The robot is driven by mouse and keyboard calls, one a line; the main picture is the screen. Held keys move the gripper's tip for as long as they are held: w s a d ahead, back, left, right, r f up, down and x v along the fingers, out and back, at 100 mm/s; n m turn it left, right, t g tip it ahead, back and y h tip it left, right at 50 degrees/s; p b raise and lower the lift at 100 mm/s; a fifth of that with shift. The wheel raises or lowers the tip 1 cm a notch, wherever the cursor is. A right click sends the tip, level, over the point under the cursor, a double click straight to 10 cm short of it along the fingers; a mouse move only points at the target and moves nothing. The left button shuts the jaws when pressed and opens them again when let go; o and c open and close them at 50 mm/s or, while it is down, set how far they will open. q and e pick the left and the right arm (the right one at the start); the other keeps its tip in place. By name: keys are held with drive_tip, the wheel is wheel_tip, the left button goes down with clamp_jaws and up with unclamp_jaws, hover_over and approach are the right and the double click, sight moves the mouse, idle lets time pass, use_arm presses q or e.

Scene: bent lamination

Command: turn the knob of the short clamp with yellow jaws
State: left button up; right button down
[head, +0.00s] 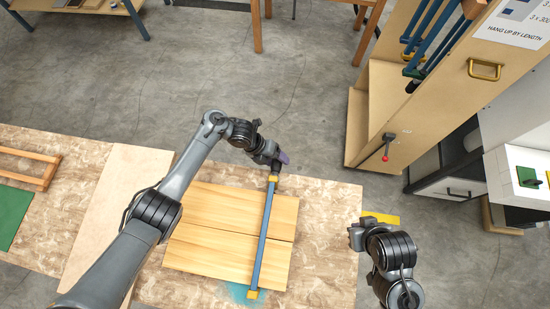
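A clamp with a blue bar (263,235) and yellow jaws lies across light wooden boards (225,210) on the bench. One yellow jaw (272,179) is at the far edge of the boards, the other (252,294) at the near edge. The clamp's dark knob (277,168) is at its far end, partly hidden by my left gripper. My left gripper (281,158), with purplish fingertips, is at the knob; whether it is shut on it cannot be told. My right gripper (354,236) is at the bench's right edge, away from the clamp; its fingers are unclear.
A tall wooden cabinet (370,110) with blue clamps hanging in it stands at the upper right. A red-tipped lever (386,150) sticks out from its side. A wooden frame (30,165) and green sheet (14,215) lie at the left.

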use_arm(q)
drive_tip(key=shift+a+r, duration=0.25)
drive_tip(key=shift+r, duration=0.2)
drive_tip(key=p+v, duration=0.2)
drive_tip(key=v, duration=0.7)
drive_tip(key=shift+a+r, duration=0.2)
drive_tip(key=shift+r, duration=0.15)
